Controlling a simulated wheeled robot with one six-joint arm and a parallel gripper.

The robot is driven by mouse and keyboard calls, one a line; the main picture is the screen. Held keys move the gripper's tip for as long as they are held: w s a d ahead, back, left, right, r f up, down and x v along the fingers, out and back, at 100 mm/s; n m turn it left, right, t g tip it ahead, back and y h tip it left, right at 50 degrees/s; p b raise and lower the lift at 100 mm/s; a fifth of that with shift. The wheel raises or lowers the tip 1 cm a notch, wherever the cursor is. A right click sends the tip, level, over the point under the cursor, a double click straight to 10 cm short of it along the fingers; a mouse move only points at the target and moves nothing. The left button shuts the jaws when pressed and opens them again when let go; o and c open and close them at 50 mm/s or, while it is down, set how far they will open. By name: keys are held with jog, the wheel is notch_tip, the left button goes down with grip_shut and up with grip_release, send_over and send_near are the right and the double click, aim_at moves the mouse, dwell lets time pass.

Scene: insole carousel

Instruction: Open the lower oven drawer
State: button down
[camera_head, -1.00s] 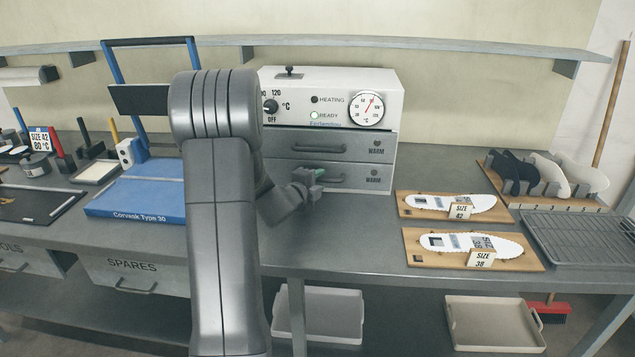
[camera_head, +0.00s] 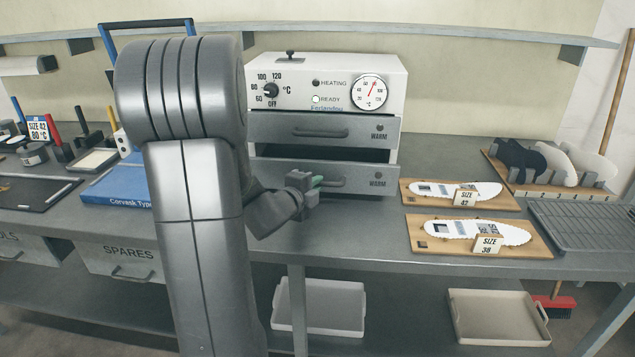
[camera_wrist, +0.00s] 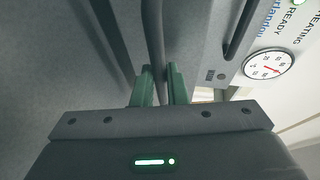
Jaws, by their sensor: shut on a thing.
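The oven (camera_head: 330,75) stands on the bench with a dial and gauge on its white top part. The lower drawer (camera_head: 378,184) is partly pulled out, with a dark gap showing above its front. The upper drawer (camera_head: 360,130) looks closed. My gripper (camera_head: 318,182) is at the lower drawer's handle (camera_head: 350,182). In the wrist view the green fingers of my gripper (camera_wrist: 161,85) are shut on the handle bar (camera_wrist: 154,35), one on each side. The left part of the lower drawer is hidden behind my arm.
Wooden boards with white insoles (camera_head: 460,190) lie on the bench right of the oven. A rack (camera_head: 590,225) lies further right, below an insole stand (camera_head: 560,185). A blue press (camera_head: 115,190) stands left, partly behind my arm. The bench before the drawer is clear.

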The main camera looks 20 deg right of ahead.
jog(key=s+a, duration=0.2)
jog(key=s, duration=0.1)
jog(key=s+a+b, duration=0.1)
jog(key=s+a, duration=0.1)
jog(key=s, duration=0.1)
jog(key=s+a+b, duration=0.1)
jog(key=s+a, duration=0.1)
jog(key=s, duration=0.2)
jog(key=shift+a, duration=0.1)
jog(key=c, duration=1.5)
grip_release()
jog(key=shift+o, duration=0.2)
jog(key=p+v, duration=0.2)
jog(key=v, duration=1.1)
jog(key=shift+s+a, duration=0.3)
jog(key=shift+d, duration=0.1)
